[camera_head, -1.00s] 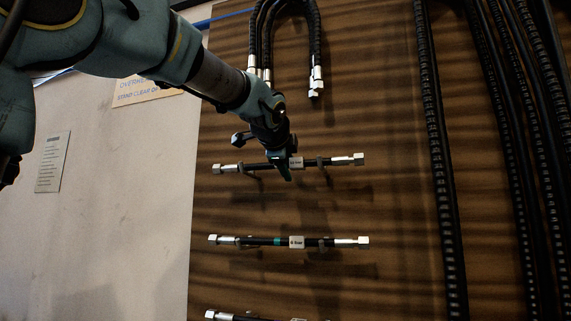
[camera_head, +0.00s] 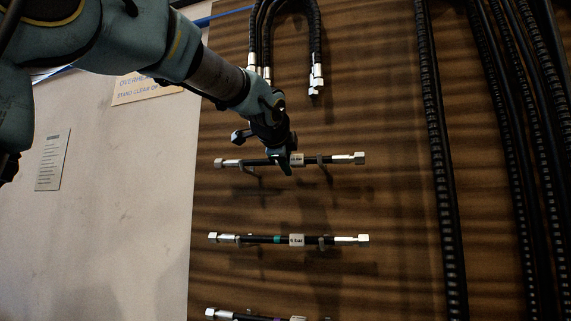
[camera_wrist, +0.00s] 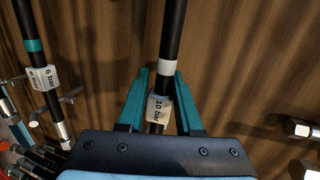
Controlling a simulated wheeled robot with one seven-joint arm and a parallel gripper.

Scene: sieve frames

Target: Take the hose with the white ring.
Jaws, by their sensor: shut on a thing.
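The hose with the white ring is the top short black hose (camera_head: 340,158) on the board, with silver end fittings and a pale tag. In the wrist view it runs between my fingers, with the white ring (camera_wrist: 165,67) just beyond the fingertips and a "10 bar" tag (camera_wrist: 160,109) between them. My gripper (camera_head: 286,166) is shut on this hose near its middle; its teal fingers (camera_wrist: 162,85) lie on both sides. In the head view my gripper hides the ring. The hose is still at its two hooks; I cannot tell whether it touches them.
Below hangs a hose with a teal ring (camera_head: 277,239) and a "6 bar" tag (camera_wrist: 45,77). Another hose (camera_head: 250,317) is cut off at the bottom edge. Looped hoses (camera_head: 314,40) hang above, and long dark hoses (camera_head: 440,150) hang at the right. Bare board lies between.

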